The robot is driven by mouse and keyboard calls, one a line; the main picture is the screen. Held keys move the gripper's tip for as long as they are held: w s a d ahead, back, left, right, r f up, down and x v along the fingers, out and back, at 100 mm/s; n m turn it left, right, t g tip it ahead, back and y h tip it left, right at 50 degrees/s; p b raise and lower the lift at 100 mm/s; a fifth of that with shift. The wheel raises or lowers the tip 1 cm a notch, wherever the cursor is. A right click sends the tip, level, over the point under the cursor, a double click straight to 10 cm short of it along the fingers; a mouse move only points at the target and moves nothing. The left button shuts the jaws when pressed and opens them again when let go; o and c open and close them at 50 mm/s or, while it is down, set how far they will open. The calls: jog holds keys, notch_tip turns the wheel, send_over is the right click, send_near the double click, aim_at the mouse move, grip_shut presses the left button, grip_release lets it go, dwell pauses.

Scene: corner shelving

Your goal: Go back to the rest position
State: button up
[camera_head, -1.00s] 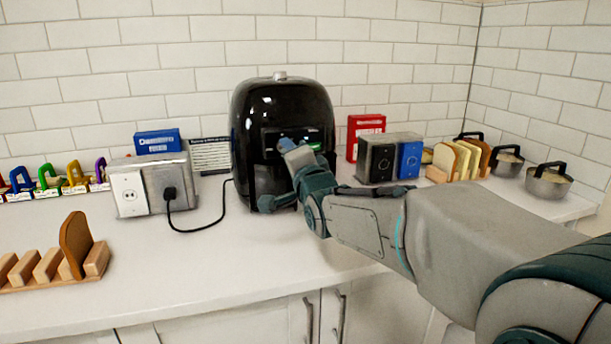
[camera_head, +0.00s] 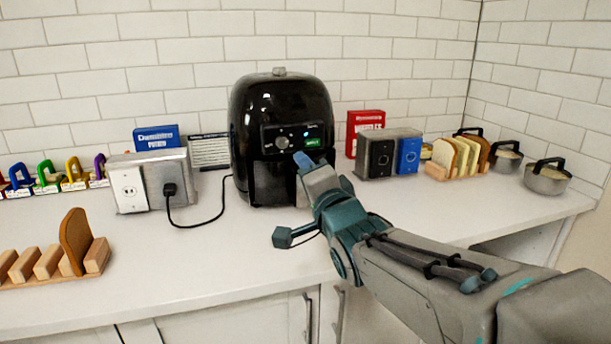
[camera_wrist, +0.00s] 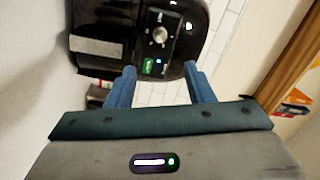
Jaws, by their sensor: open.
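My gripper (camera_head: 308,165) is in front of the black air fryer (camera_head: 282,142), over the counter. Its blue fingers are spread and empty in the wrist view (camera_wrist: 160,84), with the air fryer (camera_wrist: 185,20) beyond them. The head view shows the fingers edge-on, overlapping the air fryer's lower right front. Whether they touch it is hard to tell, but they look apart from it. The air fryer's dial and a lit green label show on its front panel.
A metal outlet box (camera_head: 150,180) with a plugged black cord stands left of the air fryer. A wooden rack (camera_head: 50,265) holds one bread slice at front left. At right are a switch box (camera_head: 378,155), a bread rack (camera_head: 458,157) and pots (camera_head: 547,178). The front middle counter is clear.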

jog(key=s+d+f+n+g+h+p, duration=0.4)
jog(key=s+d+f+g+h+p, duration=0.15)
jog(key=d+p, duration=0.35)
jog(key=s+d+f+n+g+p, duration=0.1)
jog(key=s+d+n+g+p, duration=0.1)
jog(key=s, duration=0.5)
jog(key=s+d+n+g+p, duration=0.2)
jog(key=s+n+g+p, duration=0.2)
jog(key=s+g, duration=0.3)
jog(key=shift+s+d+f+p, duration=0.3)
jog(key=shift+s+f+p, duration=0.1)
jog(key=shift+s, duration=0.25)
jog(key=shift+h, duration=0.25)
